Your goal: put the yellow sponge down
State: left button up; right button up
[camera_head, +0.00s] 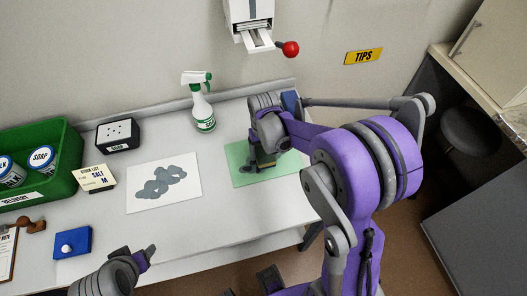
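My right gripper (262,160) points down at the green mat (243,177), with its fingertips low over or at the mat. I cannot make out a yellow sponge; the gripper and its wrist hide what may be between or under the fingers. Whether the fingers are open or shut does not show clearly. My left gripper (146,256) is at the bottom of the view, in front of the bench's near edge and away from the mat. Its finger opening is not clear.
A spray bottle (203,112) stands behind and left of the mat. A white sheet with grey blots (138,205) lies left of it. Further left are a black box (118,134), a card (95,178), a green crate (70,138) and a blue block (72,243).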

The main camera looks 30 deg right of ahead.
aim_at(263, 151)
jog(key=shift+s+r+p, duration=0.1)
jog(key=shift+r+p, duration=0.1)
jog(key=shift+p, duration=0.15)
notch_tip(263, 151, up, 11)
jog(key=shift+f+p, duration=0.1)
jog(key=shift+p, duration=0.35)
jog(key=s+a+n+t, duration=0.1)
jog(key=s+a+t, duration=0.1)
jog(key=s, duration=0.5)
jog(key=s+a+n+t, duration=0.1)
jog(key=s+a+t, duration=0.2)
jog(key=s+a, duration=0.2)
jog(key=s, duration=0.2)
jog(key=shift+s+n+t, duration=0.3)
jog(key=shift+s+n, duration=0.1)
jog(key=shift+f, duration=0.1)
